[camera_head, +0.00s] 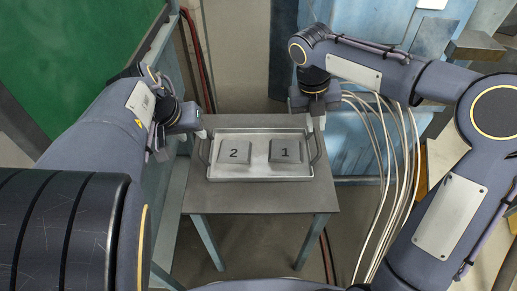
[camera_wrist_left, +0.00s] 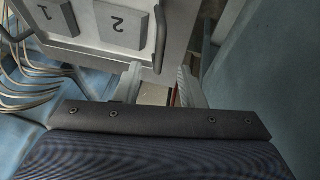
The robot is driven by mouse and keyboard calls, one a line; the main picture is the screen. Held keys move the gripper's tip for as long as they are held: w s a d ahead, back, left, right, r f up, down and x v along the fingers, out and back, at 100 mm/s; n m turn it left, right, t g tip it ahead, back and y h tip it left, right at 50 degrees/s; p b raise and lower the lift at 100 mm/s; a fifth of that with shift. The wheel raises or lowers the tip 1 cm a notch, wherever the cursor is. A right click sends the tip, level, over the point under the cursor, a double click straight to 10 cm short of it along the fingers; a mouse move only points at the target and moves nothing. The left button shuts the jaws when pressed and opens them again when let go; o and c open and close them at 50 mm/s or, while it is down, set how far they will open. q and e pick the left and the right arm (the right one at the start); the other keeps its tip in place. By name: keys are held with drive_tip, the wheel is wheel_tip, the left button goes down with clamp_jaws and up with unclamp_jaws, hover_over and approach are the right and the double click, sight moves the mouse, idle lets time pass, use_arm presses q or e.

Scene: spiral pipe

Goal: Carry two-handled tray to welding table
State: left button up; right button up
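A shallow metal tray (camera_head: 261,160) rests on a small grey table (camera_head: 260,198), with a handle at its left end (camera_head: 204,151) and one at its right end (camera_head: 318,149). In it lie two grey plates, marked 2 (camera_head: 234,153) and 1 (camera_head: 286,151). My left gripper (camera_head: 181,146) is open and empty beside the left handle. In the left wrist view its fingers (camera_wrist_left: 158,84) are spread, with the handle (camera_wrist_left: 160,38) just beyond them. My right gripper (camera_head: 316,123) points down above and behind the right handle. Its fingertips look apart, with nothing between them.
A green panel (camera_head: 70,45) stands at the left. Several pale cables (camera_head: 398,150) hang right of the table, before a blue structure (camera_head: 350,125). Red hoses (camera_head: 197,55) run down behind the table. The table's front strip is bare.

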sight(202, 141)
drive_tip(key=shift+f, duration=0.1)
